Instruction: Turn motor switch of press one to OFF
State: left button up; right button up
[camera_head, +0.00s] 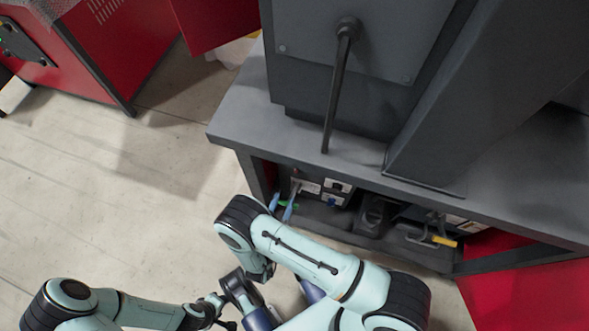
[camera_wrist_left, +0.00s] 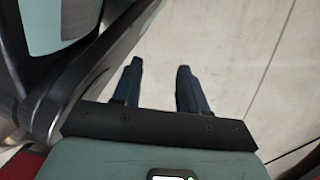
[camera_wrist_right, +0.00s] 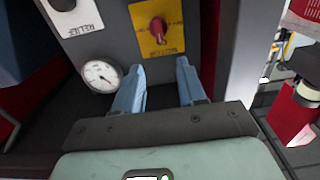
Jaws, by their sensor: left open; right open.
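A red rotary switch (camera_wrist_right: 157,29) sits on a yellow plate (camera_wrist_right: 171,46) on a grey panel in the right wrist view. Its lettering is upside down and too small to read surely, so I cannot tell its setting. My right gripper (camera_wrist_right: 160,70) is open and empty, its blue fingers pointing at the panel just below the switch, apart from it in the picture. In the head view the right gripper (camera_head: 282,207) is at the left end of the press's under-table opening. My left gripper (camera_wrist_left: 160,66) is open and empty above the pale floor.
A round gauge (camera_wrist_right: 100,75) and a white plate (camera_wrist_right: 78,14) with a dark knob are left of the switch. The grey press table (camera_head: 240,115) overhangs the opening, and a long lever (camera_head: 337,95) stands above. A red machine (camera_head: 110,45) is at the back left; floor (camera_head: 90,190) is clear.

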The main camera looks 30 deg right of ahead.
pick_arm(q)
jog(key=shift+g, duration=0.9)
jog(key=s+f, duration=0.1)
jog(key=s+b, duration=0.1)
jog(key=s, duration=0.1)
jog(key=s+f+b, duration=0.1)
jog(key=s, duration=0.1)
jog(key=shift+a+f, duration=0.3)
jog(key=shift+f, duration=0.05)
pick_arm(e)
jog(key=x, duration=1.1)
jog(key=shift+w+d, duration=0.1)
grip_shut()
